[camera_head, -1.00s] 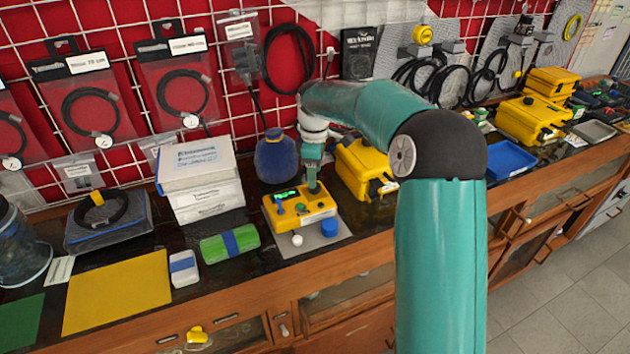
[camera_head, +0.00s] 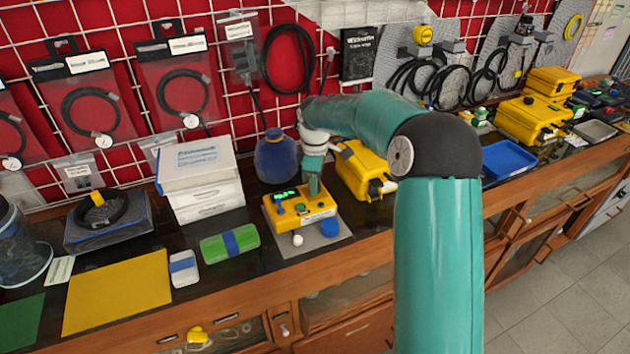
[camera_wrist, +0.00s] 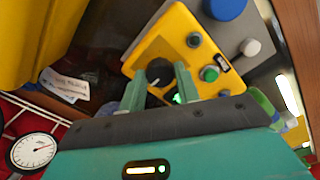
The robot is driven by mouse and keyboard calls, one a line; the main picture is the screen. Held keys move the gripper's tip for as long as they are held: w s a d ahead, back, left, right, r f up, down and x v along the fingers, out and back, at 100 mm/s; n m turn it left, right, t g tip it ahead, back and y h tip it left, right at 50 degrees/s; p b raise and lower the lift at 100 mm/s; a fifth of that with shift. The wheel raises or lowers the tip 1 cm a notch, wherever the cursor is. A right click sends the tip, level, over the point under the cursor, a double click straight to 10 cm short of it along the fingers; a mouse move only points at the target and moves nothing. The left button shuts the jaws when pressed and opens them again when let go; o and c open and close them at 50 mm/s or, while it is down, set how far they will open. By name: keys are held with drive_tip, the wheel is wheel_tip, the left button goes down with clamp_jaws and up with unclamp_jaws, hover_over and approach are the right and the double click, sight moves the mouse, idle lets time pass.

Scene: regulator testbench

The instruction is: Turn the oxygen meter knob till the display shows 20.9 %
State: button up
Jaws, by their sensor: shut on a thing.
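The yellow oxygen meter (camera_head: 318,212) sits on a grey mat on the bench. Its green lit display (camera_head: 286,195) is too small to read in the head view. In the wrist view the meter (camera_wrist: 178,43) shows its black knob (camera_wrist: 158,74) with a pale pointer mark. My gripper (camera_wrist: 159,76) points down at the meter, its two teal fingers on either side of the knob, shut on it. In the head view my gripper (camera_head: 314,187) covers the knob. A green glow by the right finger in the wrist view is mostly hidden.
A blue cap (camera_head: 329,228) and a white knob (camera_head: 298,240) are at the meter's front edge. A blue jar (camera_head: 275,160) stands behind it, a yellow case (camera_head: 362,170) to the right, and a green-blue block (camera_head: 230,243) to the left.

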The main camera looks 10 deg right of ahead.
drive_tip(key=m, duration=1.1)
drive_tip(key=shift+m, duration=0.3)
idle(0.4)
drive_tip(key=o, duration=1)
drive_tip(key=shift+r, duration=0.1)
wheel_tip(320, 180, up, 14)
drive_tip(key=shift+f, duration=0.15)
drive_tip(key=shift+s+a, duration=0.1)
